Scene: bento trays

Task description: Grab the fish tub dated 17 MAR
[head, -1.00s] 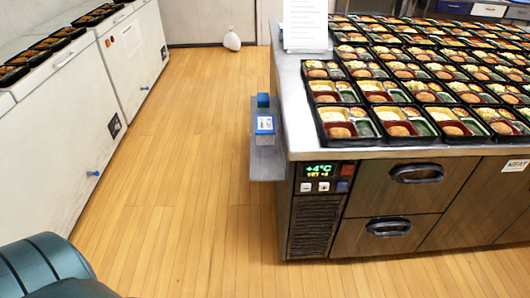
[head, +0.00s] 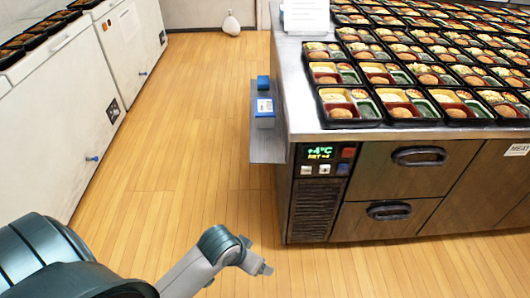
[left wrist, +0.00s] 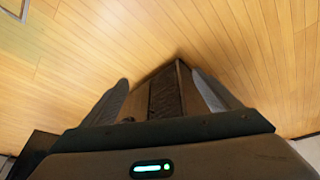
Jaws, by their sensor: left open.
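A small tub with a blue lid and a white label (head: 264,108) sits on the grey side shelf (head: 266,150) at the counter's left end. A second blue-lidded tub (head: 263,82) stands just behind it. The label print is too small to read, so I cannot tell which tub is fish or dated 17 MAR. My left gripper (head: 262,268) is low over the floor, in front of the shelf and apart from the tubs. In the left wrist view its two fingers (left wrist: 163,85) are spread, with nothing held. My right gripper is out of view.
A steel counter (head: 300,105) with drawers and a green +4°C display (head: 320,153) carries many filled bento trays. White chest cabinets (head: 75,110) line the left, with more trays on top. A white bag (head: 231,24) lies at the back. The wooden floor between is clear.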

